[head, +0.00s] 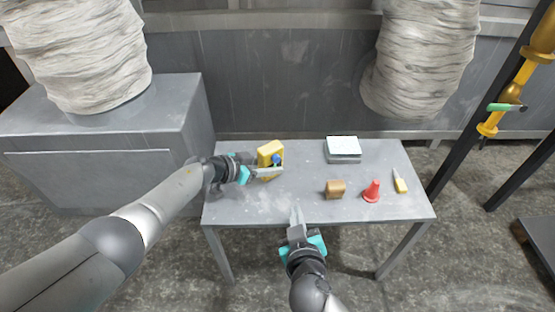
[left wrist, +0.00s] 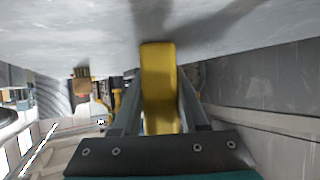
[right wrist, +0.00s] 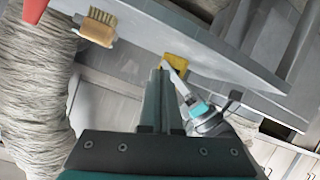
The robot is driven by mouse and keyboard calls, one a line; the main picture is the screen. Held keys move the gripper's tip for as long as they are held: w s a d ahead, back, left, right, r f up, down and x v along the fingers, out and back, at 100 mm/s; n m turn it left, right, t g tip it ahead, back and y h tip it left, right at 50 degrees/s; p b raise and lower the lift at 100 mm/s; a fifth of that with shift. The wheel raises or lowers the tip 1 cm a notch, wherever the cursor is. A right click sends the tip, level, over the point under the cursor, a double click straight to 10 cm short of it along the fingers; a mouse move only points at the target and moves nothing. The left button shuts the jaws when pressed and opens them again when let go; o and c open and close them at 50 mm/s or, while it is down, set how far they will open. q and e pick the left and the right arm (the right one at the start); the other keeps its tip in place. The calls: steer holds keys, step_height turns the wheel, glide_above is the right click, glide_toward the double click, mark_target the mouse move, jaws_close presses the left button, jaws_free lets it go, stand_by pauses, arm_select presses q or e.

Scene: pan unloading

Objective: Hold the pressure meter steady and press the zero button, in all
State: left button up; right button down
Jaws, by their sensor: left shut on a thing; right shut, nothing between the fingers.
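The yellow pressure meter (head: 266,152) stands at the left of the grey table, with a blue part (head: 277,159) on its right side. My left gripper (head: 266,172) is shut on it; in the left wrist view the meter (left wrist: 159,75) sits between the two fingers. My right gripper (head: 297,212) is shut and empty, near the table's front edge, in front of the meter and to its right. In the right wrist view the meter (right wrist: 175,61) is beyond my closed fingertips, apart from them. The zero button cannot be made out for certain.
The table (head: 240,209) also holds a stacked box or papers (head: 343,150), a wooden brush (head: 335,189), a red cone (head: 371,191) and a yellow-handled tool (head: 400,182) on the right. A grey cabinet (head: 100,170) stands at the left.

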mark_target(276, 159)
steer(key=w+d+r+h, duration=0.1)
steer(key=w+d+r+m+t+h, duration=0.1)
steer(key=w+h, duration=0.1)
steer(key=shift+w+d+r, duration=0.15)
steer(key=shift+d+r, duration=0.15)
steer(key=shift+w, duration=0.1)
steer(key=shift+w+a+r, duration=0.1)
steer(key=shift+w+a, duration=0.7)
steer(key=shift+w, duration=0.4)
steer(key=shift+w+a+f, duration=0.1)
steer(key=shift+w+a, duration=0.75)
steer(key=shift+w, duration=0.35)
steer(key=shift+w+a+r, duration=0.1)
steer(key=shift+w+a, duration=0.7)
steer(key=shift+w, duration=0.4)
steer(key=shift+w+a, duration=0.25)
steer(key=shift+w, duration=0.1)
steer(key=shift+w+a, duration=0.35)
steer(key=shift+w, duration=0.15)
steer(key=shift+s, duration=0.1)
stand_by(0.4)
steer(key=shift+s+d, duration=0.6)
steer(key=shift+s, duration=0.2)
